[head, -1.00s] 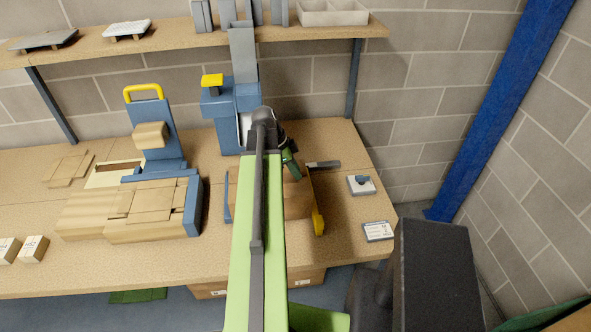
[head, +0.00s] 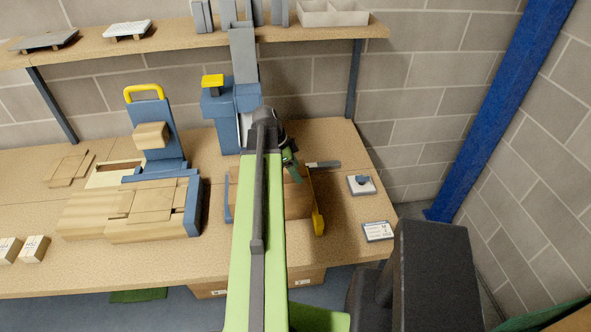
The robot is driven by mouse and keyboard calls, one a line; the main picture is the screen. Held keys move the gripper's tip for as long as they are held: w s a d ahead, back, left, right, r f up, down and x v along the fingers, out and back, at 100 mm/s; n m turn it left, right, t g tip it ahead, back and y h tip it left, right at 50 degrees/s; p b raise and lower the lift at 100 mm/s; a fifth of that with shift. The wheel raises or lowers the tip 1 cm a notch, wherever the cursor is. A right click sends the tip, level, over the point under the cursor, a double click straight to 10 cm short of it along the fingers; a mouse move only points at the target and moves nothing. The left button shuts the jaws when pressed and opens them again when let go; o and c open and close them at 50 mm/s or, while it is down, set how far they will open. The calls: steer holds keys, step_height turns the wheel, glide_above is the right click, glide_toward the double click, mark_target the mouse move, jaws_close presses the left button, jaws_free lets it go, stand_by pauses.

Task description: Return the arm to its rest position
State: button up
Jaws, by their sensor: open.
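My green and dark arm reaches forward over the middle of the workbench (head: 225,262). My gripper (head: 293,170) is at its far end, mostly hidden behind the arm; only a dark green part shows. It is above or beside a brown block (head: 298,203) in a holder with a blue plate on the left and a yellow-tipped bar (head: 318,215) on the right. I cannot tell whether the gripper touches anything. Nothing is visibly held.
A blue machine (head: 222,110) stands behind the arm. Left is a blue fixture with a yellow handle (head: 144,92) and wooden boards (head: 125,210). A shelf (head: 180,42) runs above. A wall closes the right side.

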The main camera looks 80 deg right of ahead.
step_height(320, 180, up, 7)
steer(key=p, duration=0.6)
steer(key=shift+f, duration=0.15)
